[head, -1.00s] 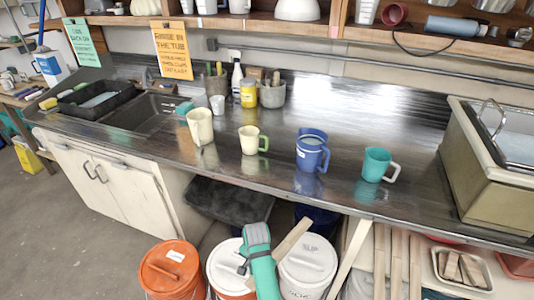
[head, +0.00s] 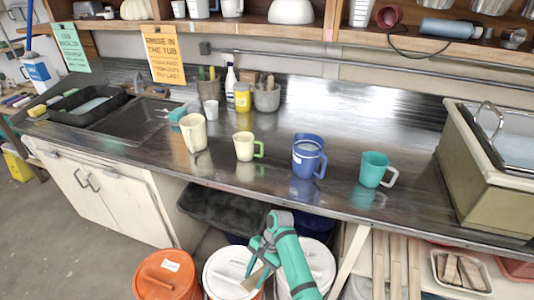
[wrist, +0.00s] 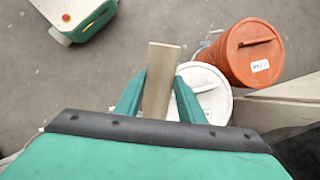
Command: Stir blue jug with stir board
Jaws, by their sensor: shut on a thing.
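The blue jug (head: 307,157) stands upright on the dark metal counter, right of the middle, with its handle to the right. My gripper (head: 256,268) is low in front of the counter, above the lidded buckets and well apart from the jug. It is shut on the stir board (head: 254,276), a flat pale wooden strip. In the wrist view the stir board (wrist: 158,85) sticks out from between my gripper's two green fingers (wrist: 157,105). The blue jug does not show in the wrist view.
On the counter, a teal jug (head: 376,169) stands right of the blue one, and a cream jug with a green handle (head: 245,146) and a taller cream jug (head: 193,132) stand left. White (head: 228,267) and orange (head: 167,275) lidded buckets stand below. A shelf runs above.

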